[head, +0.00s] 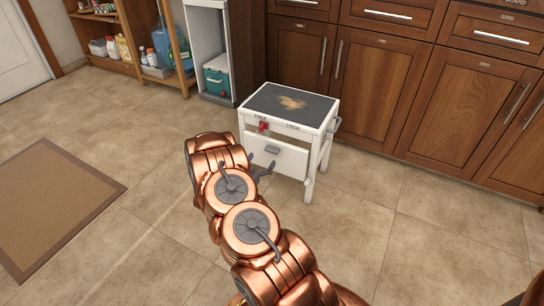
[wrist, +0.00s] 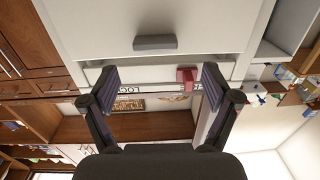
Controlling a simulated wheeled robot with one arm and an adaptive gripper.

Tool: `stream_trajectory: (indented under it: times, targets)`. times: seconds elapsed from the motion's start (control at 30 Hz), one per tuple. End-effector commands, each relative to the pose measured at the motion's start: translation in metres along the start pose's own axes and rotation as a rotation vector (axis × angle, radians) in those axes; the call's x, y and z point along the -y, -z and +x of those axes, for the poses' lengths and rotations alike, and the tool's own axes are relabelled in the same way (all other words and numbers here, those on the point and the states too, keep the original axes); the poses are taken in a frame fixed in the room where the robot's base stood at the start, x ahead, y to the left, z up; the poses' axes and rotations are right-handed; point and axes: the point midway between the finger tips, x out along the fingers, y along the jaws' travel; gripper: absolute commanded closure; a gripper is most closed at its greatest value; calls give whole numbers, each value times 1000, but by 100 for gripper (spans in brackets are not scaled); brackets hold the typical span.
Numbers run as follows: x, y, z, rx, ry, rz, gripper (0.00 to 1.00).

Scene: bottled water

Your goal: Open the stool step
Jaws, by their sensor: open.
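A white step stool (head: 325,125) with a dark grey, worn top stands in front of the wooden cabinets. Its white front panel (head: 290,160) is upright under the top and bears a grey handle (head: 272,149), which also shows in the wrist view (wrist: 155,42). A red latch (head: 263,126) sits at the left of the strip above the panel, away from the word LOCK at the right; it also shows in the wrist view (wrist: 187,76). My gripper (head: 264,171) is open and empty in front of the panel. In the wrist view its fingers (wrist: 160,83) are spread.
Wooden cabinets (head: 370,85) stand close behind the stool. A white open unit with a teal box (head: 217,83) and a wooden shelf with bottles (head: 125,48) are at the back left. A brown mat (head: 55,205) lies at left. The tiled floor before the stool is clear.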

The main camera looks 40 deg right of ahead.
Motion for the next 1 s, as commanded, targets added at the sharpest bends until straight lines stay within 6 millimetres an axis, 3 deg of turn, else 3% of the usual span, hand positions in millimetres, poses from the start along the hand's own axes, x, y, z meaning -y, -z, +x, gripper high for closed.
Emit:
stream_trajectory:
  times: [0.27,0.7,1.0]
  targets:
    - [-7,-3,15,-22,-12,-9,12]
    - [-6,-2,68,-22,-11,-7,12]
    - [-7,0,80,-21,-10,-9,12]
